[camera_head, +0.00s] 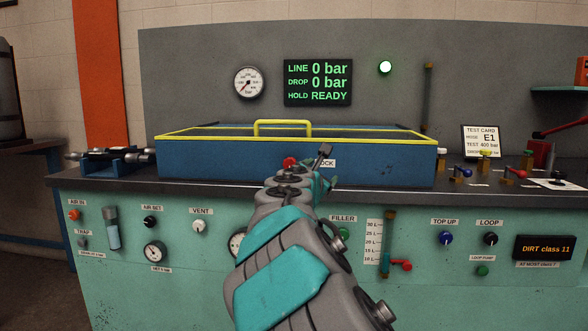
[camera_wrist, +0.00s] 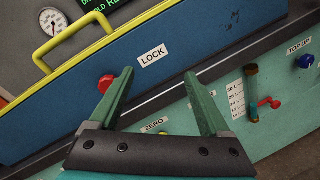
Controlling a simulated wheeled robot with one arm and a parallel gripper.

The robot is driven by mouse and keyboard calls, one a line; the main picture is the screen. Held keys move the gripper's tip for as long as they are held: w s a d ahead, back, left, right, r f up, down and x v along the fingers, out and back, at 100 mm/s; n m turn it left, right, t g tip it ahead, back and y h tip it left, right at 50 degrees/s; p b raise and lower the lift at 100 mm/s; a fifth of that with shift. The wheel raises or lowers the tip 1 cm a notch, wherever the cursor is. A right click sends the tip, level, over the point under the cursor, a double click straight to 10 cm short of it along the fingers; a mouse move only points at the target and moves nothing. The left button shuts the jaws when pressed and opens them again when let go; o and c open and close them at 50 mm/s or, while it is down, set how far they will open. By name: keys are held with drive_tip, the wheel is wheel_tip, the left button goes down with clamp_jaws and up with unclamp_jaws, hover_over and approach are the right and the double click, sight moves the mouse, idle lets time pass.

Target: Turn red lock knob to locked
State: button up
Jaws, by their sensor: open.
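The red lock knob (camera_wrist: 106,84) is on the front of the blue test box (camera_wrist: 60,110), left of the LOCK label (camera_wrist: 152,55). In the head view the red knob (camera_head: 290,161) shows just above my arm, and the label is partly hidden. My gripper (camera_wrist: 162,82) is open and empty, with its fingers pointing at the box front. In the wrist view the left fingertip overlaps the right side of the knob; I cannot tell whether they touch. The knob is not between the fingers. My gripper also shows in the head view (camera_head: 322,168).
The box has a yellow-framed lid with a yellow handle (camera_head: 283,124), lying closed. Knobs and valves line the teal panel below. A test card (camera_head: 483,141) stands at right.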

sight(289, 165)
drive_tip(key=w+a+f+n+t+y, duration=0.1)
drive_tip(key=a+n+y, duration=0.2)
drive_tip(key=a+n, duration=0.45)
drive_tip(key=shift+m, duration=0.95)
drive_tip(key=shift+w+a+r+p, duration=0.1)
drive_tip(key=shift+w+a+p, duration=0.15)
drive_tip(key=shift+w, duration=1.1)
drive_tip(key=shift+w+a+f+p, duration=0.1)
drive_tip(key=shift+w+a+p, duration=0.15)
drive_tip(key=shift+w, duration=1.1)
drive_tip(key=shift+w+a+r+p, duration=0.15)
drive_tip(key=shift+w+a, duration=0.1)
drive_tip(key=shift+w, duration=1.1)
drive_tip(key=shift+c, duration=0.4)
clamp_jaws()
